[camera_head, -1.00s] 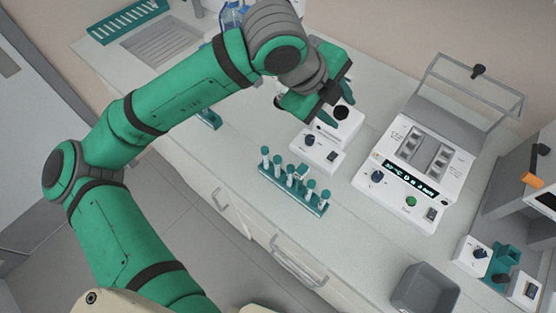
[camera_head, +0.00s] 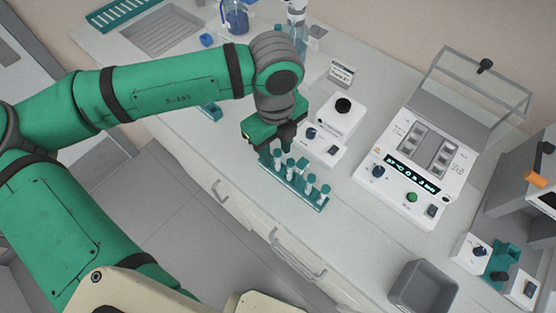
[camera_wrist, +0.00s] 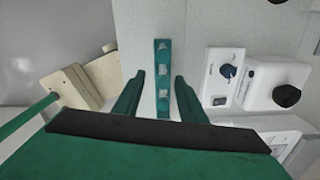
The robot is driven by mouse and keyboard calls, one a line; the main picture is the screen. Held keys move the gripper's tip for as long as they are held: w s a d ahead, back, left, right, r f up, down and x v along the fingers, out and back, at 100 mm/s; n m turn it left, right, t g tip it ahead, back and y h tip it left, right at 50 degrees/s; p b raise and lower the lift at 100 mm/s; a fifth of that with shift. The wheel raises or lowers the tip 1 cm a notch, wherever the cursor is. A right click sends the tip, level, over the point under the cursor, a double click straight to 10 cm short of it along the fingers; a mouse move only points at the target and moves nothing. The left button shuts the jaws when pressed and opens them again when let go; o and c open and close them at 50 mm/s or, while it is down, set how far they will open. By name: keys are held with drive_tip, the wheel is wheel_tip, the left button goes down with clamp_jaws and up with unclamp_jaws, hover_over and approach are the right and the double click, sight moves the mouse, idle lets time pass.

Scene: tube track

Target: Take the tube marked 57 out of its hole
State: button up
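A teal tube rack (camera_head: 321,208) stands on the bench near its front edge. It holds several upright tubes with teal caps, such as one at the right end (camera_head: 325,189). No number can be read on any tube, so I cannot tell which is 57. My gripper (camera_head: 276,150) points down over the left end of the rack and hides part of the tubes there. In the wrist view, the fingers of my gripper (camera_wrist: 159,78) are apart, one on each side of the rack (camera_wrist: 163,84). Nothing shows held between them.
A white device with a black knob (camera_head: 343,106) stands just behind the rack. A larger white machine (camera_head: 416,170) with a raised clear lid is to the right. A grey bin (camera_head: 424,288) stands at the front right. Bench between rack and bin is clear.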

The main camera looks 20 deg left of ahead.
sight(277, 160)
drive_tip(key=shift+w+d+f, duration=0.1)
drive_tip(key=shift+w+f, duration=0.05)
drive_tip(key=shift+f, duration=1.2)
drive_tip(key=shift+w+d+f, duration=0.1)
drive_tip(key=shift+f, duration=1.2)
drive_tip(key=shift+a, duration=0.1)
drive_tip(key=c, duration=0.9)
